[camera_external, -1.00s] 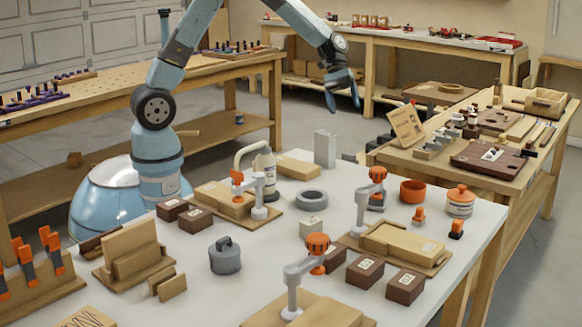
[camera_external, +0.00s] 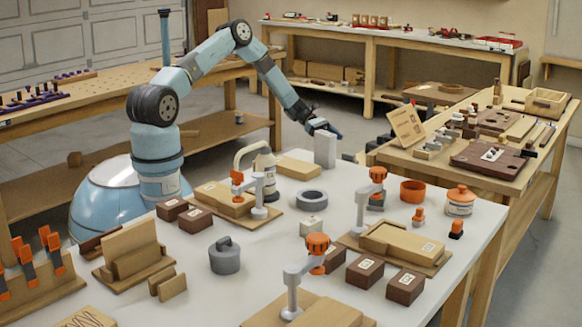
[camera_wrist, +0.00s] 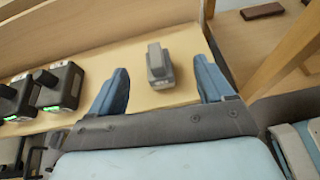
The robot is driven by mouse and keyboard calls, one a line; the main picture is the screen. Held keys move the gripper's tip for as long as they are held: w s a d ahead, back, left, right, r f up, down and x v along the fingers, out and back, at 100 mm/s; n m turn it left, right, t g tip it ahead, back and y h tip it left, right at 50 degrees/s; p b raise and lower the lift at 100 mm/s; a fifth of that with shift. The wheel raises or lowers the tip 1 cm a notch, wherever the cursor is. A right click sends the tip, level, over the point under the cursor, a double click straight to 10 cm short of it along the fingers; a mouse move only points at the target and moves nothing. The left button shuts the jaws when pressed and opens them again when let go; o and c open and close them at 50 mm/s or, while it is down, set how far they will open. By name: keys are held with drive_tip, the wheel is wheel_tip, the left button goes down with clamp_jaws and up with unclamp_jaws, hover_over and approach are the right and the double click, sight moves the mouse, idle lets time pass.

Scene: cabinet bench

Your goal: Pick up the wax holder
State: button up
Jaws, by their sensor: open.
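My gripper (camera_external: 324,127) is at the far edge of the white table, pointing right and down. In the wrist view its two blue fingers (camera_wrist: 161,80) are spread wide with nothing gripped. A small grey block-like object (camera_wrist: 158,66), with a raised narrower part on top, shows between the fingertips. It sits on a pale wooden surface and looks apart from both fingers. It may be the wax holder, but I cannot tell for sure. I cannot pick it out in the external view.
Dark battery-like blocks with green lights (camera_wrist: 58,88) stand left of the fingers. A wooden board (camera_wrist: 105,30) rises behind the surface. A light grey upright block (camera_external: 325,149) stands on the white table (camera_external: 215,300) near my gripper. The wooden bench (camera_external: 450,170) is at the right.

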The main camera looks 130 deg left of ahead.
sight(355, 160)
drive_tip(key=shift+n+y, duration=0.3)
drive_tip(key=shift+n, duration=0.2)
drive_tip(key=x, duration=0.4)
drive_tip(key=f+x, duration=0.1)
drive_tip(key=x, duration=0.3)
drive_tip(key=s+f+x, duration=0.1)
drive_tip(key=x, duration=0.3)
drive_tip(key=shift+w+a+f, duration=0.1)
drive_tip(key=shift+w+a, duration=0.2)
drive_tip(key=shift+a, duration=0.1)
drive_tip(key=shift+c, duration=0.4)
drive_tip(key=c, duration=1.1)
